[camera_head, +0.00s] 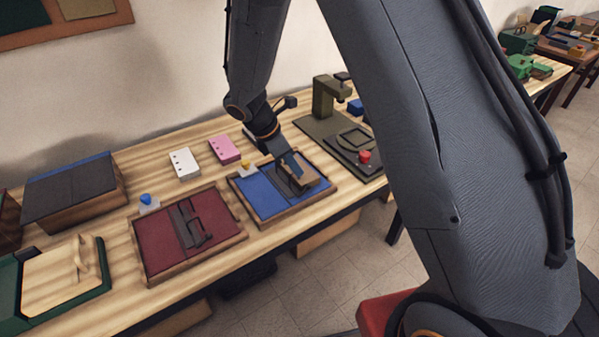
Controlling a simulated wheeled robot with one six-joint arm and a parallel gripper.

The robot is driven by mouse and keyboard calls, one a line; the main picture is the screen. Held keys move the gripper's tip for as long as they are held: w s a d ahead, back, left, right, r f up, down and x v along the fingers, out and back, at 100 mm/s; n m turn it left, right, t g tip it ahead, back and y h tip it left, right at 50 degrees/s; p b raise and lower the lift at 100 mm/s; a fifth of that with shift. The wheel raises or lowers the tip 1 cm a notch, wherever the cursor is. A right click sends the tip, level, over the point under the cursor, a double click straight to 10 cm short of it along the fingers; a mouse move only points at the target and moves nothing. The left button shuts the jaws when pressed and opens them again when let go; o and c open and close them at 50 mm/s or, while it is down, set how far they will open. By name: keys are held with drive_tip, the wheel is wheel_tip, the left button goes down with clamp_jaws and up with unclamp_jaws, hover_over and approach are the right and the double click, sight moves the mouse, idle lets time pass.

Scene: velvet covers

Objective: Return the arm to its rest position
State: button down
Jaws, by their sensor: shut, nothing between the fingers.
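My arm comes in from the right and reaches over the table. My gripper (295,178) is shut at the blue-lined tray (250,190) in the middle of the table. Its fingertips are by a small brown wooden piece (312,176) on the tray's right part. I cannot tell whether they touch it. No object shows between the fingers.
A red-lined tray (155,245) lies left of the blue one. A white block (184,164), a pink block (224,150) and a yellow knob (245,165) stand behind. A green press (328,97) with a red button (364,157) is to the right. A box (75,188) stands left.

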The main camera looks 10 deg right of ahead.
wheel_tip(320, 180, up, 9)
drive_tip(key=w+b, duration=0.1)
drive_tip(key=b, duration=0.1)
drive_tip(key=s+d+f+m+y+b, duration=0.1)
drive_tip(key=s+d+m+y, duration=0.1)
drive_tip(key=s+m, duration=0.7)
drive_tip(key=s+d+f+m+y+b, duration=0.1)
drive_tip(key=s+d+f+m+y, duration=0.1)
drive_tip(key=s+d+m, duration=0.3)
drive_tip(key=shift+s+d+f+m+t+y+b, duration=0.2)
drive_tip(key=shift+s+f+m+t+y+b, duration=0.3)
drive_tip(key=shift+s+m, duration=2.1)
drive_tip(key=shift+w+r+m, duration=0.2)
drive_tip(key=shift+w+m, duration=0.2)
drive_tip(key=shift+w, duration=0.05)
